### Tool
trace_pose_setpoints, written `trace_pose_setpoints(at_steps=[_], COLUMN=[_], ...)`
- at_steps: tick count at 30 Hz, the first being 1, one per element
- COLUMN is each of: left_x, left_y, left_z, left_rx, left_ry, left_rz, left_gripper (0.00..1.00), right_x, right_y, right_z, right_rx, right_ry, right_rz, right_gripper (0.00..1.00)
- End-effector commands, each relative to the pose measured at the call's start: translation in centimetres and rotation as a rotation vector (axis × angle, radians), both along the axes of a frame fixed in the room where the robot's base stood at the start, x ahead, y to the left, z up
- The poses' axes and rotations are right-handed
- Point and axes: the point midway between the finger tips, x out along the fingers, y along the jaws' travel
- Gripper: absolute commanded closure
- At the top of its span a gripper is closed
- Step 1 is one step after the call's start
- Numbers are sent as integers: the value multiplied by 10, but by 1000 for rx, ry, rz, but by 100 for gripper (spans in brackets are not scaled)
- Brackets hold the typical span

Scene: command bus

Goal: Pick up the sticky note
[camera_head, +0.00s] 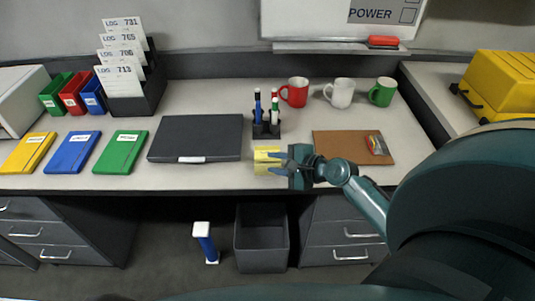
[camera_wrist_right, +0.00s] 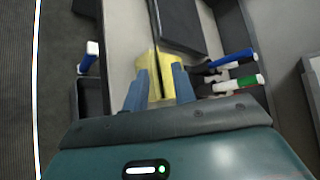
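The yellow sticky note pad (camera_head: 266,154) lies near the front edge of the desk, right of the dark grey laptop-like case. My right gripper (camera_head: 276,160) reaches it from the right, its fingers apart and over the pad's right part. In the right wrist view the pad (camera_wrist_right: 155,62) shows between and beyond the two blue-grey fingers (camera_wrist_right: 161,78). A gap stays between the fingers. Whether they touch the pad I cannot tell. My left gripper is not in view.
A pen holder (camera_head: 266,128) with several markers stands just behind the pad. The dark case (camera_head: 197,138) lies to its left. A brown board (camera_head: 340,146) lies to the right, partly behind my arm. A grey bin (camera_head: 261,260) stands below the desk edge.

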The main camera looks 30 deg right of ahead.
Motion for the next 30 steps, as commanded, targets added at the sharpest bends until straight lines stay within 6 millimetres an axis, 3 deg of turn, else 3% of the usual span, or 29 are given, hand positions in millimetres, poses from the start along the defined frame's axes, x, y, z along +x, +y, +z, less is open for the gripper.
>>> trace_pose_setpoints(at_steps=[5,13,23,30], left_x=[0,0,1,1], left_y=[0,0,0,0], left_z=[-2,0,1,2], left_rx=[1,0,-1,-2], left_ry=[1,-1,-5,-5], left_rz=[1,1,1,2], left_gripper=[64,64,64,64], right_x=[18,20,19,19], right_y=[7,8,7,8], right_z=[-9,-10,-10,-11], right_rx=[2,-1,0,0], right_ry=[-1,0,0,4], right_rz=[-1,-1,0,1], right_gripper=[73,73,100,100])
